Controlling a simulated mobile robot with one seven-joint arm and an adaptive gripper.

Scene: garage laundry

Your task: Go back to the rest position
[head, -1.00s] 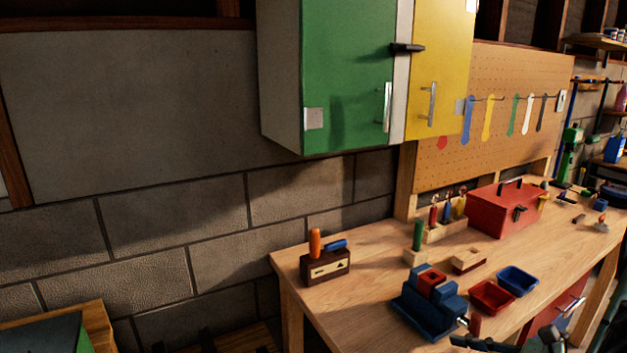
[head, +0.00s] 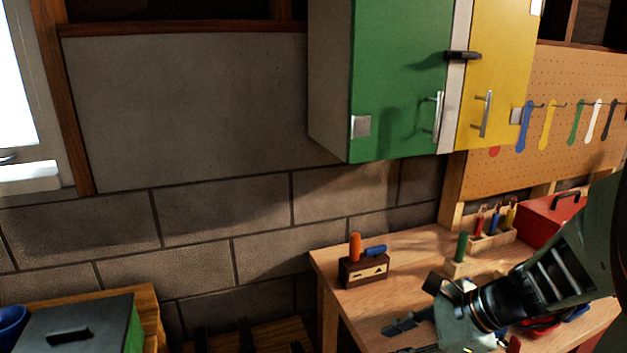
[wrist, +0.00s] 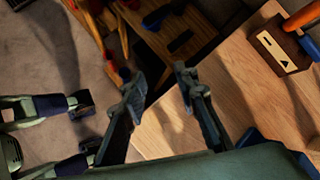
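My arm comes in from the right edge of the head view, and my gripper (head: 402,338) is at its lower end, low over the left part of the wooden workbench (head: 412,252). In the wrist view my gripper (wrist: 160,86) has its two fingers spread apart with nothing between them. The fingers are over the bench's edge, with the floor beyond. The arm hides much of the bench top, including most of the blue vise.
A dark brown block (head: 364,271) with an orange-handled tool stands at the bench's left end, near a green-handled tool (head: 461,246). A red toolbox (head: 550,218) is behind my arm. Green (head: 400,80) and yellow (head: 494,75) cabinets hang above. A black-lidded box (head: 75,330) is lower left.

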